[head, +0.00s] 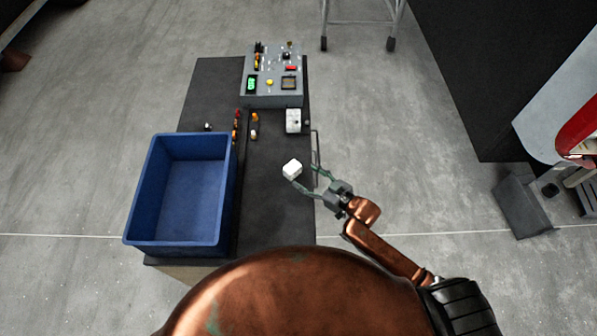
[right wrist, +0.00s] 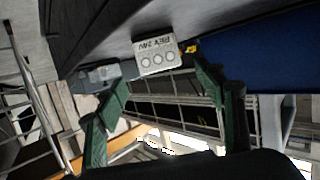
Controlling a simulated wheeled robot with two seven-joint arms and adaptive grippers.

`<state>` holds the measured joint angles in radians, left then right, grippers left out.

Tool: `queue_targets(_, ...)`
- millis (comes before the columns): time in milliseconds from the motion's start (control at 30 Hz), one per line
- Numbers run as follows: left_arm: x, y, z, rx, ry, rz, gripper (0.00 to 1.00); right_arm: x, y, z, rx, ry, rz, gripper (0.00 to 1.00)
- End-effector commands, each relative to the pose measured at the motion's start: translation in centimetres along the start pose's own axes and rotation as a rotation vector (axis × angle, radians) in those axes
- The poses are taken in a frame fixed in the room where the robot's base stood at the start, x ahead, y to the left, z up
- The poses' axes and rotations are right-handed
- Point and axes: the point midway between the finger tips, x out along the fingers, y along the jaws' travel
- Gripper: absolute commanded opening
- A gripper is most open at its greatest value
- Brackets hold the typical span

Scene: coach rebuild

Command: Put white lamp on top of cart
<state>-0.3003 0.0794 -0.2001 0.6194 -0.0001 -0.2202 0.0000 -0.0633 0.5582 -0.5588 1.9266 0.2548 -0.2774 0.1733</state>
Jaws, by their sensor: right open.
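In the right wrist view, a white box with lettering and round marks (right wrist: 156,55) shows beyond the gap between the open fingers (right wrist: 165,90). I cannot tell whether it is the same block. My left gripper is out of view.
A blue bin (head: 129,215) fills the cart's left front. A grey control panel (head: 262,99) stands at the back, with a white box (head: 293,120) in front of it. Small orange parts (head: 254,125) lie near the middle. A metal handle (head: 316,148) runs along the right edge.

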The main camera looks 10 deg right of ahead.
Motion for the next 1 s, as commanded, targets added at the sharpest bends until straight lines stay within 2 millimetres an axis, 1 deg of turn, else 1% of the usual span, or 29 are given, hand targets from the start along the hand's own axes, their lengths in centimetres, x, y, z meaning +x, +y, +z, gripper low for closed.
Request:
queue_targets(33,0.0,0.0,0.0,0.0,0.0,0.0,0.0,-1.2,0.0,0.1,-0.001,-0.002,0.001,0.63)
queue_targets(100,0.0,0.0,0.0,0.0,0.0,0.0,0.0,-2.5,0.0,0.1,-0.001,-0.001,0.0,0.63)
queue_targets(200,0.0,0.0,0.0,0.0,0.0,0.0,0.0,-4.0,0.1,0.1,0.0,-0.001,0.001,0.63)
queue_targets(333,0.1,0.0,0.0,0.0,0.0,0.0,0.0,-5.2,0.0,0.1,0.001,-0.001,0.0,0.63)
queue_targets(500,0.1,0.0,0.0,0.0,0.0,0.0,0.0,-5.7,0.0,-0.1,0.0,0.001,0.0,0.63)
queue_targets(1000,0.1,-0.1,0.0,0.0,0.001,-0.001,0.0,-5.7,0.0,-0.1,0.001,0.001,0.0,0.63)
